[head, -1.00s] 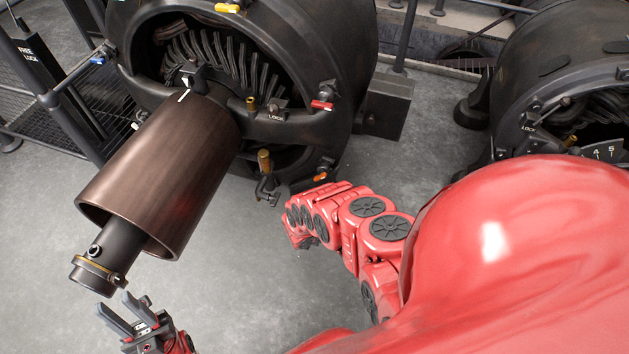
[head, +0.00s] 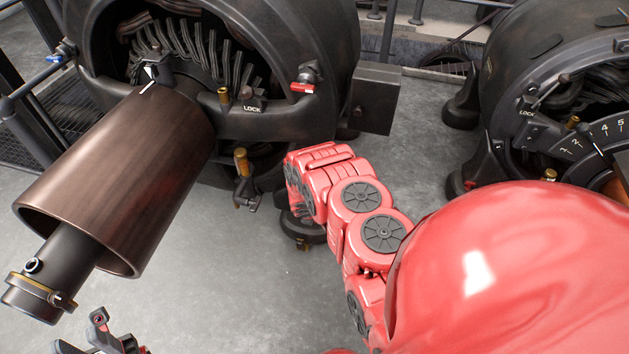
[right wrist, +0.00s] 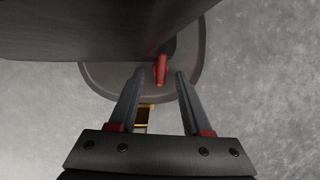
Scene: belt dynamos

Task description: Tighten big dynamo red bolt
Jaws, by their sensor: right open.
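The big dynamo (head: 272,128) is a dark round machine at upper left in the head view. In the right wrist view a small red bolt (right wrist: 161,69) stands over a round dark foot plate (right wrist: 101,80). My right gripper (right wrist: 159,74) is open, with its fingers on either side of the bolt and visible gaps, not gripping it. In the head view the red right arm hides that gripper and the bolt; a dark foot (head: 303,229) shows beside the arm. My left gripper (head: 84,332) is open and empty at the lower left edge, partly cut off.
A brown cylinder (head: 125,170) with a dark shaft sticks out from the dynamo at left. A red-handled fitting (head: 303,86) and a brass-topped fitting (head: 242,165) sit on its front. A second dynamo (head: 497,100) stands at right. Grey floor (head: 200,285) is clear at the centre-left.

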